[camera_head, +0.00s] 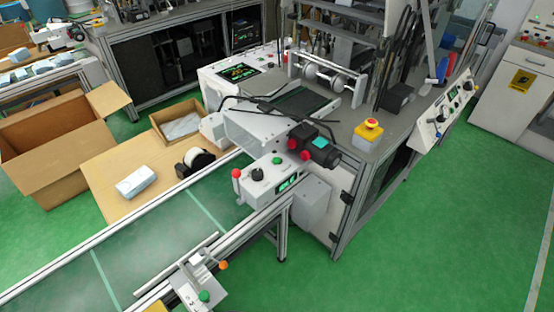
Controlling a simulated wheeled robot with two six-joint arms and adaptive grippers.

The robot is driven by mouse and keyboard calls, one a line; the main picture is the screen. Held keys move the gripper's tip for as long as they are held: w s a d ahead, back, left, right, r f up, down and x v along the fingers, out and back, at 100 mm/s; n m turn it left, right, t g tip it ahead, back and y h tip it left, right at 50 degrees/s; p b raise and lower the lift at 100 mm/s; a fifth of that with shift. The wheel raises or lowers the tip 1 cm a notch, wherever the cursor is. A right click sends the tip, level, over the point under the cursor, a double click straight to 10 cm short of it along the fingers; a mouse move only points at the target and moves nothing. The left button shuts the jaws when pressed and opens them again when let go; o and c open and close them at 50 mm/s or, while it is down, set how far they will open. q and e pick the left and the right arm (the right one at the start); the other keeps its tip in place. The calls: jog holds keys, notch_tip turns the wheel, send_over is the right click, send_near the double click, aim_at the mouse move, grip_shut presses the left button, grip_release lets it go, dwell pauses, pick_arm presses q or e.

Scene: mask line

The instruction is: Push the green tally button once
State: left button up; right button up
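A white control box (262,192) stands beside the conveyor at the machine's front corner. A small green button (277,160) sits on its top face, right of a black knob (257,174). A green-lit display (288,183) is on its front face, and a red-tipped stick (236,173) stands at its left end. Another green knob (204,296) shows on a grey bracket at the bottom of the picture. I cannot tell from labels which one is the tally button. Neither of my grippers is in view.
The conveyor (148,232) runs from lower left to the box. A black motor-like unit with red knobs (320,150) is close behind the green button. A yellow-based emergency stop (369,134) stands on the machine top. Green floor (430,240) is clear at right.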

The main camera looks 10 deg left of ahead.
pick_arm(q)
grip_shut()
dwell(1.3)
